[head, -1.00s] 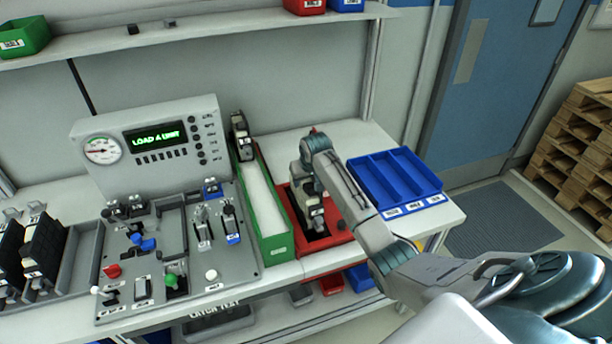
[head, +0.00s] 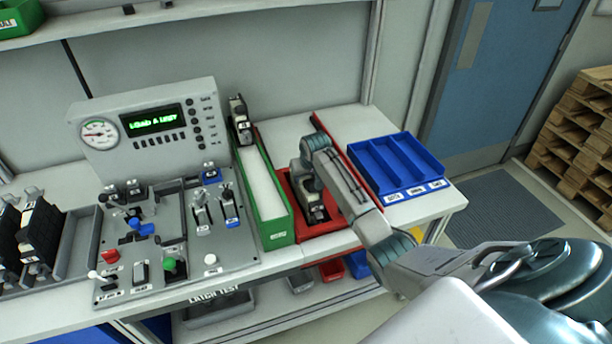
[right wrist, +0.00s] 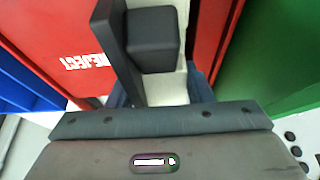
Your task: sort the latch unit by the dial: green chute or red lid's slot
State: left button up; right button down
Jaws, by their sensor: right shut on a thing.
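My right gripper (head: 312,200) is over the red bin (head: 337,240), pointing down at its dark opening. It is shut on a black and pale latch unit (right wrist: 153,45), partly hidden by the gripper in both views. The red lid (head: 330,140) stands raised, seen edge-on, right of the gripper; its REJECT lettering shows in the right wrist view (right wrist: 60,45). The green chute (head: 280,232) is just left of the bin, with another black unit (head: 240,122) upright at its far end. The dial (head: 98,131) has its needle pointing left. My left gripper is not in view.
A blue divided tray (head: 400,165) is right of the lid. The grey test panel (head: 180,265) with levers and knobs is at left, below a green-lit display (head: 155,122). Black units (head: 42,235) stand in a rack at far left.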

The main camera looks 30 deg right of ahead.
jog(key=c, duration=0.6)
grip_release()
jog(key=shift+r, duration=0.1)
jog(key=b+v, duration=0.3)
jog(key=v, duration=0.6)
jog(key=shift+s, duration=0.1)
jog(key=shift+v, duration=0.85)
jog(key=shift+s, duration=0.1)
